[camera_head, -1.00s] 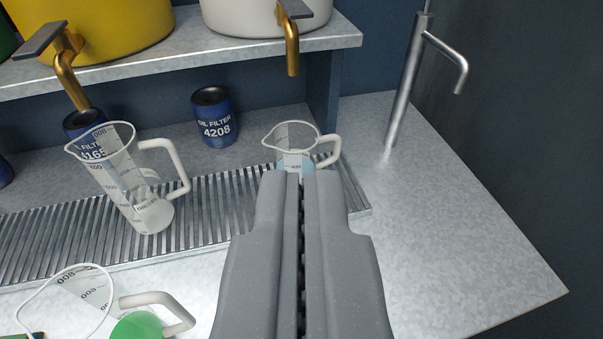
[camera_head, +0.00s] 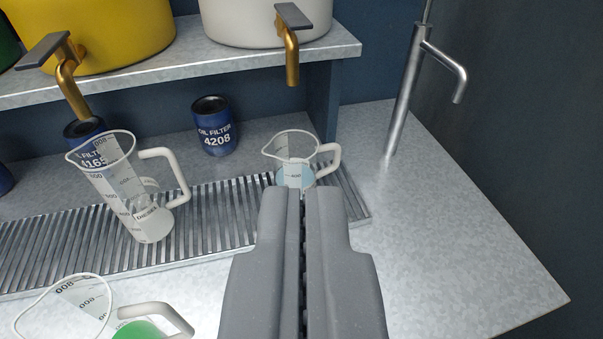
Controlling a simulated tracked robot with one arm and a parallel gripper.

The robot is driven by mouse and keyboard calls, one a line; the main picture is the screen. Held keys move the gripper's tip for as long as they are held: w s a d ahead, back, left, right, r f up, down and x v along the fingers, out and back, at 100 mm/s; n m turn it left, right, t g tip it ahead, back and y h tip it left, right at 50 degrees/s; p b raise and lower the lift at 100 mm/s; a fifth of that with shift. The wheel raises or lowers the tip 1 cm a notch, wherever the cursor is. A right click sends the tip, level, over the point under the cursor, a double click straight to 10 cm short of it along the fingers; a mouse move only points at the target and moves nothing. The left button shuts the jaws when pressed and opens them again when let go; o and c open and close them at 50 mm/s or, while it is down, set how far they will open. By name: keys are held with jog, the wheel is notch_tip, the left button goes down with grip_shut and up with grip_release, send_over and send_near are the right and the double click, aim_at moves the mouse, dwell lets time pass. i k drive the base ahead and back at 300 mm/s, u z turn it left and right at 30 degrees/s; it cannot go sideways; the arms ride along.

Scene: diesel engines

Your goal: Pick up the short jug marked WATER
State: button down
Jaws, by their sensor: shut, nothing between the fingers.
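A short clear jug (camera_head: 294,163) with a pale handle on its right stands on the slatted drip tray, below the white container's tap. It holds some light-blue liquid. Its lower part is partly hidden behind my fingertips, and I cannot read a WATER label on it. My gripper (camera_head: 303,192) is shut and empty, pointing at the jug from the near side. The fingertips overlap the jug's lower part in the picture; I cannot tell whether they touch it.
A taller jug (camera_head: 128,190) stands left on the drip tray (camera_head: 215,212). A jug with green liquid (camera_head: 140,328) is at the lower left. Oil filter 4208 (camera_head: 214,128) stands behind. A brass tap (camera_head: 291,60) hangs above; a steel faucet (camera_head: 405,95) stands right. The right counter (camera_head: 450,240) is clear.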

aim_at(293, 153)
jog(key=u, duration=2.1)
jog(key=k, duration=1.25)
jog(key=z, duration=1.6)
jog(key=i, duration=1)
